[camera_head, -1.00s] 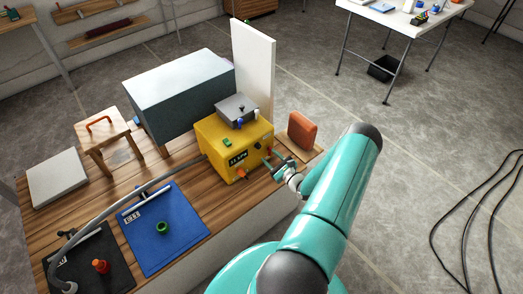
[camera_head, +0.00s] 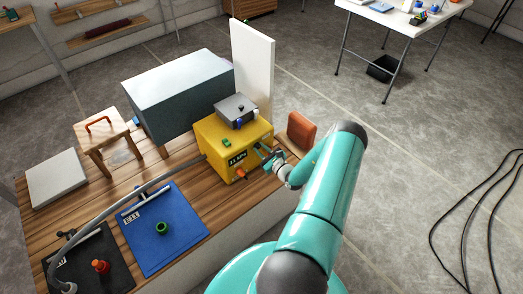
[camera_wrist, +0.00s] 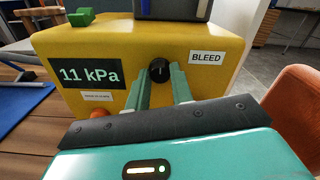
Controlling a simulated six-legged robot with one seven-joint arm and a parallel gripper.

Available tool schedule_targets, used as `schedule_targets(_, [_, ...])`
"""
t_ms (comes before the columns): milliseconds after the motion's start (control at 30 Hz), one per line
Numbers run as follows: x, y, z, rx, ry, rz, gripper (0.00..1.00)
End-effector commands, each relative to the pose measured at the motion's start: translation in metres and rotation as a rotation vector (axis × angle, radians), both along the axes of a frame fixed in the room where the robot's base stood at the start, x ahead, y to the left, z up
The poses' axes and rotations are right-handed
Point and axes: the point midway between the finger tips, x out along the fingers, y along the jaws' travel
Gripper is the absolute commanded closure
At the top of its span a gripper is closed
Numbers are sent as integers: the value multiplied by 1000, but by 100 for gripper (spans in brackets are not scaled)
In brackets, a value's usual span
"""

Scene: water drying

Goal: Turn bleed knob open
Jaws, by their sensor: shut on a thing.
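The yellow box (camera_head: 225,143) stands on the wooden bench and fills much of the wrist view (camera_wrist: 100,60). Its front carries a display (camera_wrist: 91,75) reading "11 kPa" and a "BLEED" label (camera_wrist: 207,58). The black bleed knob (camera_wrist: 159,70), with a pale mark on its face, sits left of that label. My gripper (camera_wrist: 159,72) has its two pale green fingers on either side of the knob and is shut on it. In the head view my gripper (camera_head: 266,153) reaches the box's right-hand face; the knob is hidden there.
An orange knob (camera_head: 239,175) sits low on the box. A grey unit (camera_head: 236,108) rests on top. A reddish-brown block (camera_head: 301,130) stands close to the right. A hose (camera_head: 130,187) crosses the bench at left, past a blue mat (camera_head: 185,215).

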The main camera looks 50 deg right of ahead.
Motion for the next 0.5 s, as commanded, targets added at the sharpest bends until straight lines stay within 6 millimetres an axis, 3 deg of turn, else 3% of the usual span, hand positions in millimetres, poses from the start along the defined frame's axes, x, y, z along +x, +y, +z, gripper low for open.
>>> schedule_targets(500, [-1, -1, 0, 159, -17, -1, 100])
